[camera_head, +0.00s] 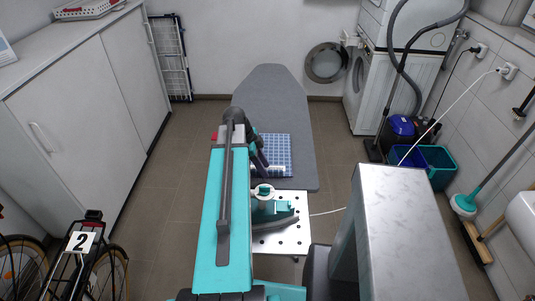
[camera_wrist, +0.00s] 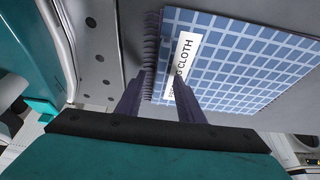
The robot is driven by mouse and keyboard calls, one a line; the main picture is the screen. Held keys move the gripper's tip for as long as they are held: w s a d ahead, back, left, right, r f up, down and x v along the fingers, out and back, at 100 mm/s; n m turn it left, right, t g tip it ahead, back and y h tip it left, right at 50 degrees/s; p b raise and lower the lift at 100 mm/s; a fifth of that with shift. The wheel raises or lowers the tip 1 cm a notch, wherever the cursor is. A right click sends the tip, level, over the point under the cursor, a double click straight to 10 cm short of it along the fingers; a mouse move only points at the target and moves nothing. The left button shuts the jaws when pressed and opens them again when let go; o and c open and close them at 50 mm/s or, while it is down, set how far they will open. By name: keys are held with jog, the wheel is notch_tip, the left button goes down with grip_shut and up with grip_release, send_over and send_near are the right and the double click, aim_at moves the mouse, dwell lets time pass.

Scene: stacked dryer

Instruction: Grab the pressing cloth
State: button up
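The pressing cloth (camera_head: 278,150) is blue with a light grid and lies on the grey ironing board. In the wrist view the cloth (camera_wrist: 245,62) shows a white label, partly hidden by a finger. My gripper (camera_wrist: 160,78) is open at the cloth's near left edge. One finger is over the label and the other is just outside a dark ribbed strip along the edge. I cannot tell whether the fingers touch the cloth. In the head view my gripper (camera_head: 262,165) is partly hidden by my arm.
The ironing board (camera_head: 270,90) extends away, with bare room beyond the cloth. A teal iron (camera_head: 272,210) stands on the perforated metal rest (camera_head: 282,240) at the near end. A red object (camera_head: 214,136) shows left of my arm. Blue and teal bins (camera_head: 435,160) stand at right.

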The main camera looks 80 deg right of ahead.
jog(key=shift+s+f, duration=0.1)
jog(key=shift+f, duration=0.2)
dwell(0.4)
grip_shut()
